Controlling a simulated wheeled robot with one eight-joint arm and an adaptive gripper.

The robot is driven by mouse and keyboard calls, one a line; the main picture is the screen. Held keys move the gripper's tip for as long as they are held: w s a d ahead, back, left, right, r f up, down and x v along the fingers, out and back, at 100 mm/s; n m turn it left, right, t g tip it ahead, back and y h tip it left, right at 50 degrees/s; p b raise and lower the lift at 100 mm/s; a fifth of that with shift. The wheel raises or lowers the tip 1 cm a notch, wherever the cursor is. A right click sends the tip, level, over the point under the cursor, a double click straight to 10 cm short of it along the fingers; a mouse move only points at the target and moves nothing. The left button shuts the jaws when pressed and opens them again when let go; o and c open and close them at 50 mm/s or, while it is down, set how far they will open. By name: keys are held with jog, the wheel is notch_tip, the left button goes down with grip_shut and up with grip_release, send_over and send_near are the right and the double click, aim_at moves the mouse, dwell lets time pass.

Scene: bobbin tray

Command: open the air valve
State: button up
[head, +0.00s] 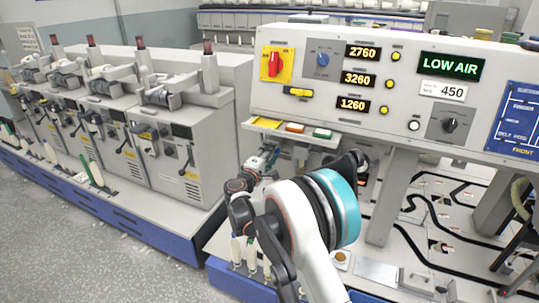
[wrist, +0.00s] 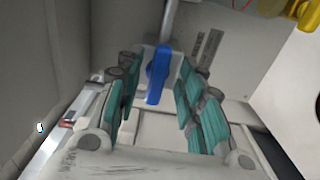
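The air valve shows in the wrist view as a blue lever handle (wrist: 157,75) on a pale fitting, with a grey pipe (wrist: 172,18) above it. The handle runs roughly up and down in the picture, close to in line with the pipe. My gripper (wrist: 158,88) is open, with teal-padded fingers on either side of the handle. Gaps show on both sides, and I see no contact. In the head view my gripper (head: 263,163) is small, below the panel's left end; I cannot make out the valve there.
The control panel (head: 400,130) above my gripper has a green "LOW AIR" display (head: 450,66), a red switch (head: 274,64) and a blue knob (head: 322,59). A small shelf (head: 290,131) juts out just above the gripper. A yellow part (wrist: 306,14) is at the wrist view's top right.

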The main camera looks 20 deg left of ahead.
jog(key=shift+s, duration=0.1)
jog(key=s+a, duration=0.1)
jog(key=s, duration=1)
jog(key=shift+s, duration=0.4)
